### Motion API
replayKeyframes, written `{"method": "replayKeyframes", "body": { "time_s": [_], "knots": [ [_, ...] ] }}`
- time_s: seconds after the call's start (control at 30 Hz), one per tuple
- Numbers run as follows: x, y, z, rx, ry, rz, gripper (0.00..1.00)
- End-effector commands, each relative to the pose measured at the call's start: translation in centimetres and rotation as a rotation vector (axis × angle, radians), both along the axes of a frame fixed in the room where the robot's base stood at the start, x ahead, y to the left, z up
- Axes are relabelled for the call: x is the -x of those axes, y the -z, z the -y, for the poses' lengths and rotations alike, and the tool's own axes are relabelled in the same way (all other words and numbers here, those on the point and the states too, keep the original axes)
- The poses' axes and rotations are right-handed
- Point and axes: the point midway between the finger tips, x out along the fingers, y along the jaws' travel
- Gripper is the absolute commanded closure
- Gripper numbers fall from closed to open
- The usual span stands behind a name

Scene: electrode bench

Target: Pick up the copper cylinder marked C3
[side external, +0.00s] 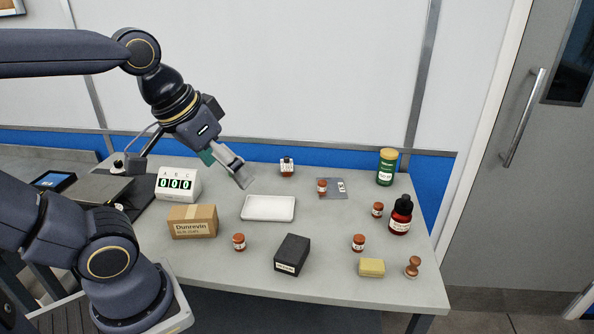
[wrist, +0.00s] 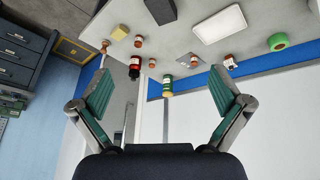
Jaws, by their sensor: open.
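Several small copper-brown cylinders with white labels stand upright on the grey table. In the side view one is at the front left (side external: 239,243), one at the front right (side external: 359,243), one near the dark red bottle (side external: 377,210) and one on a grey plate (side external: 322,188). Their marks are too small to read, so I cannot tell which is C3. Some cylinders also show in the wrist view, one beside the dark block (wrist: 139,41). My gripper (side external: 242,178) is open and empty, above the table behind the white tray; its spread fingers show in the wrist view (wrist: 160,92).
A white tray (side external: 267,208) lies mid-table. Around it are a cardboard box (side external: 192,222), a counter display (side external: 178,184), a black block (side external: 292,254), a yellow sponge (side external: 371,267), a stamp (side external: 413,267), a dark red bottle (side external: 400,215) and a green jar (side external: 386,168).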

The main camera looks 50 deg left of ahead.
Motion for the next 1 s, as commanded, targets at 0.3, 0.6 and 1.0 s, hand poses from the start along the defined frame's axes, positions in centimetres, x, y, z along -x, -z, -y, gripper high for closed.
{"method": "replayKeyframes", "body": {
  "time_s": [0.3,0.6,1.0],
  "knots": [
    [0.19,1.19,0.42,-0.064,0.134,0.05,0.09],
    [0.17,1.16,0.39,-0.062,0.131,0.049,0.35],
    [0.15,1.13,0.39,-0.076,0.158,0.05,0.4]
  ]
}}
